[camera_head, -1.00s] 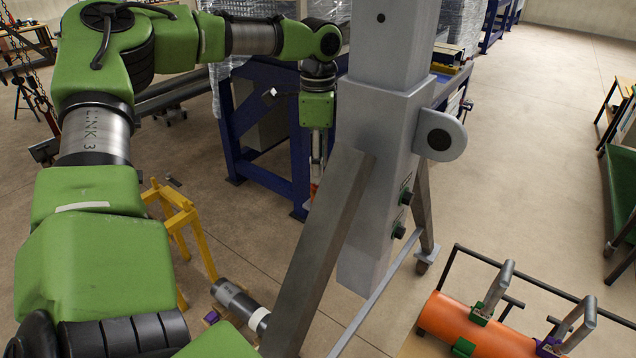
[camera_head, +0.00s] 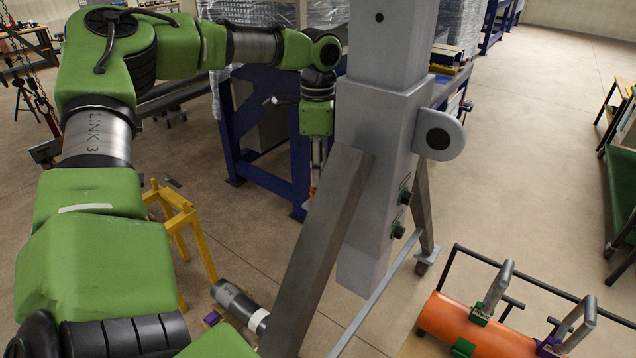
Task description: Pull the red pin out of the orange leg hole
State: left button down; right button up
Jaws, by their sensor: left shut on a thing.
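My left gripper (camera_head: 314,184) hangs downward from the green wrist, just left of the grey post and partly behind its slanted brace. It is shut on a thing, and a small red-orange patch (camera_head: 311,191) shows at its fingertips. This fits the red pin, but the pin's shape, the orange leg and the hole are hidden by the brace, so I cannot tell whether the pin sits in the hole. My right gripper is not in view.
The grey post (camera_head: 385,115) with its slanted brace (camera_head: 325,240) and casters stands close to the gripper. A blue bench frame (camera_head: 265,178) is behind. A yellow stand (camera_head: 190,225) is at left. An orange pipe (camera_head: 480,330) lies lower right.

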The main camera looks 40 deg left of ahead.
pick_arm(q)
jog(key=shift+r, duration=0.75)
jog(key=shift+r, duration=3.05)
